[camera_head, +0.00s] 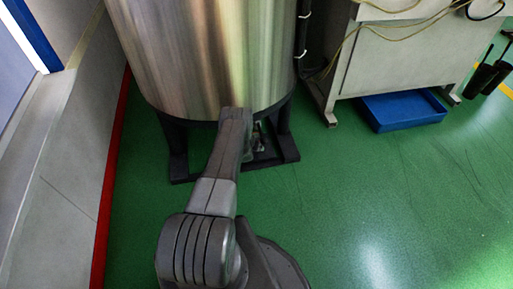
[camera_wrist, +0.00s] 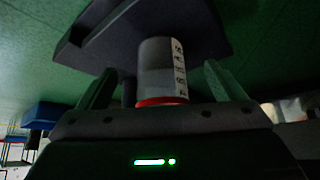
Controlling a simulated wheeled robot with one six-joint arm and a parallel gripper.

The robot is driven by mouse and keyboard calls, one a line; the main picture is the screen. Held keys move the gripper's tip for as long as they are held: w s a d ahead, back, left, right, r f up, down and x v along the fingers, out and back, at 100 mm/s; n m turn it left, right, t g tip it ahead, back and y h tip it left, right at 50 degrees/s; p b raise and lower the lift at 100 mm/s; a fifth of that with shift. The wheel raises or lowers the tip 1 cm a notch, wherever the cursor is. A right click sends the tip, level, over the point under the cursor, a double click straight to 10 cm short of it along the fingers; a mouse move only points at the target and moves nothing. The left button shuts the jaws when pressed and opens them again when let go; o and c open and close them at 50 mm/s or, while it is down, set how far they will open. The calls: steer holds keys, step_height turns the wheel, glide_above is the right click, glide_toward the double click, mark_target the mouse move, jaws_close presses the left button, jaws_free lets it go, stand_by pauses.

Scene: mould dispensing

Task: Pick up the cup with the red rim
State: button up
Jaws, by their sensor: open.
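The cup with the red rim (camera_wrist: 160,72) is in the wrist view, a pale, see-through cylinder with dark markings on a white strip down one side. Its red rim is at the end nearest my gripper's body. My gripper (camera_wrist: 155,78) is open, with one finger on each side of the cup and a visible gap on both sides. The lower edge of the rim is partly hidden by the gripper body. In the head view my arm reaches toward the tank's foot, and I cannot make out the cup or fingers clearly there.
A large steel tank (camera_head: 205,55) stands on a dark base frame (camera_head: 285,157); a dark plate (camera_wrist: 190,25) shows behind the cup. A blue tray (camera_head: 403,110) lies under a white cabinet (camera_head: 395,60) at right. A wall (camera_head: 55,190) runs along the left.

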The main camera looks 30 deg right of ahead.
steer(key=shift+w+d+b, duration=0.4)
steer(key=shift+d+b, duration=0.05)
steer(key=shift+b, duration=0.3)
steer(key=w+d+b, duration=0.1)
steer(key=b, duration=0.1)
steer(key=w+d+b, duration=0.1)
steer(key=b, duration=0.2)
steer(key=shift+f+b, duration=0.2)
steer(key=shift+b, duration=0.15)
steer(key=b+x, duration=0.2)
steer(key=b, duration=0.1)
steer(key=shift+w+d+f+b, duration=0.1)
steer(key=shift+d+f+b, duration=0.1)
steer(key=shift+f+b, duration=0.1)
steer(key=shift+r, duration=0.1)
steer(key=c, duration=1.3)
steer(key=shift+r+b, duration=0.2)
steer(key=shift+b, duration=0.3)
